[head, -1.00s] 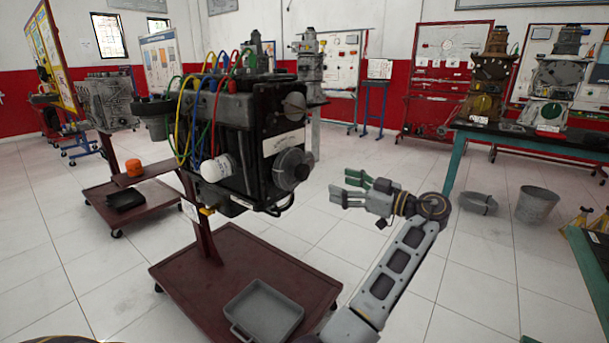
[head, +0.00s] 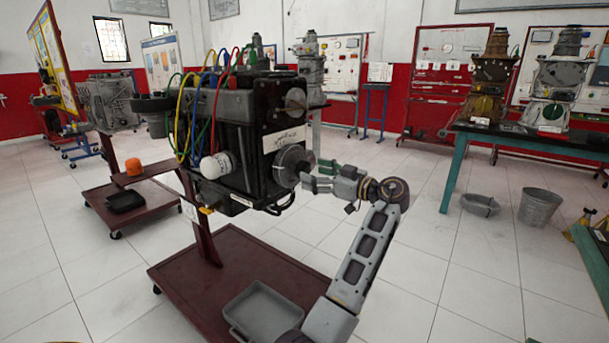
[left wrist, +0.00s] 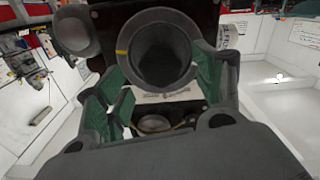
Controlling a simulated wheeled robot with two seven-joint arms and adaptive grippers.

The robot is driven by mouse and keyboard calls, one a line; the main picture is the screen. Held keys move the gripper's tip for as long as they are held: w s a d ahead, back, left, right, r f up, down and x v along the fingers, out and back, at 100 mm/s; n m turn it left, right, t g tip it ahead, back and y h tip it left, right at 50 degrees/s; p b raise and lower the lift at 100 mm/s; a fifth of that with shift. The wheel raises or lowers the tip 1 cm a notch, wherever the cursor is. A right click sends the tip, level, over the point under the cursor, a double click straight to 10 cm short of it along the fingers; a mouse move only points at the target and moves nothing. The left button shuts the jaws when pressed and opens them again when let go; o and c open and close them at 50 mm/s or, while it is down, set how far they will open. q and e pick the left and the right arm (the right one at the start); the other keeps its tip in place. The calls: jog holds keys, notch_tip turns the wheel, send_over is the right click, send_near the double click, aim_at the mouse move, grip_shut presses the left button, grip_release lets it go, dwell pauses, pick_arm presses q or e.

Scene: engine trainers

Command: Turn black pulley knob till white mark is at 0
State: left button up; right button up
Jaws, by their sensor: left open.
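The black pulley knob (head: 293,167) is a dark round pulley on the front face of the engine trainer (head: 250,125). My left gripper (head: 313,178) is open at its right side, with the fingertips close to the rim. In the left wrist view the pulley (left wrist: 160,50) appears as a hollow dark ring between the open green-padded fingers (left wrist: 160,66). I cannot tell whether they touch it. A short yellow mark (left wrist: 121,52) shows on the ring's left. I cannot make out a white mark or a 0. My right gripper is not in view.
The engine sits on a dark red wheeled stand with a grey tray (head: 264,312) on its base. A white cylinder (head: 216,165) and coloured cables are on the engine's side. A bucket (head: 539,207) stands far right.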

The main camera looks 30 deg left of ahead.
aim_at(308, 172)
pick_arm(q)
jog(key=a+b, duration=0.1)
jog(key=a, duration=0.2)
jog(key=shift+w+f, duration=0.1)
jog(key=shift+w, duration=0.05)
jog(key=shift+a, duration=0.7)
jog(key=c, duration=1)
jog(key=shift+p, duration=0.3)
